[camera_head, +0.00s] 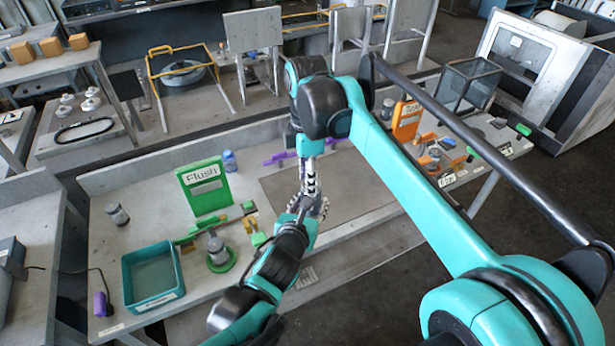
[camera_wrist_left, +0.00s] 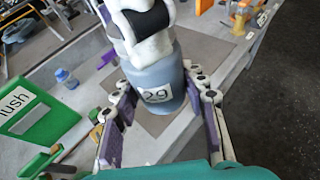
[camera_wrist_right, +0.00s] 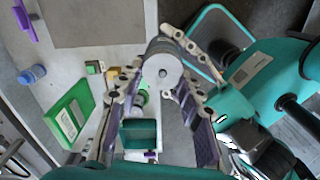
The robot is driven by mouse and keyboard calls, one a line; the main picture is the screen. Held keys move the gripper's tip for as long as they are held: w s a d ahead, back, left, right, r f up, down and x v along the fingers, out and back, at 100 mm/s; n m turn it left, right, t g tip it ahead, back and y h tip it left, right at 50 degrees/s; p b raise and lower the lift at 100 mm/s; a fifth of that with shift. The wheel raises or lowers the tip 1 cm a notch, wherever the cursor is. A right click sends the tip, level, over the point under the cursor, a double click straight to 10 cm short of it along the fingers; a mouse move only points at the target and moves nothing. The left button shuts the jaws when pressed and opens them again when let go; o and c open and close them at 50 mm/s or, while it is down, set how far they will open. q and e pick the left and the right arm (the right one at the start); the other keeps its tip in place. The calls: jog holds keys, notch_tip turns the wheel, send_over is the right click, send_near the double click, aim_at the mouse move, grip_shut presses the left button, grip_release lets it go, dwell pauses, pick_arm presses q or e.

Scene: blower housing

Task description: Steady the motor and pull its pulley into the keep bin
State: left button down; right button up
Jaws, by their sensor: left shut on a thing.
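My left gripper (camera_wrist_left: 160,95) is shut around a grey-blue cylinder, the motor (camera_wrist_left: 165,118), with a "29" label. White and black parts of my right gripper (camera_wrist_left: 143,18) show at its far end. In the right wrist view my right gripper (camera_wrist_right: 161,85) has its fingers apart at both sides of a round grey end face (camera_wrist_right: 160,72) with a small centre hub. I cannot tell whether that face is the pulley. In the head view the two grippers meet above the bench, and the motor is mostly hidden. A teal bin (camera_head: 128,285) stands at the bench's left; its label is unreadable.
A green "Flush" sign (camera_head: 205,186) stands behind the bin. A green-based grey fixture (camera_head: 218,255) and small green and yellow blocks (camera_head: 256,238) lie between bin and grippers. A blue bottle (camera_head: 229,161) and a dark jar (camera_head: 117,214) stand on the bench. The grey mat (camera_head: 350,180) looks mostly clear.

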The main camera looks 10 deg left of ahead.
pick_arm(q)
jog(key=shift+s+d, duration=0.1)
pick_arm(e)
jog(key=shift+w+a, duration=0.1)
jog(key=shift+w, duration=0.15)
grip_shut()
jog(key=shift+r, duration=0.15)
jog(key=shift+r, duration=1)
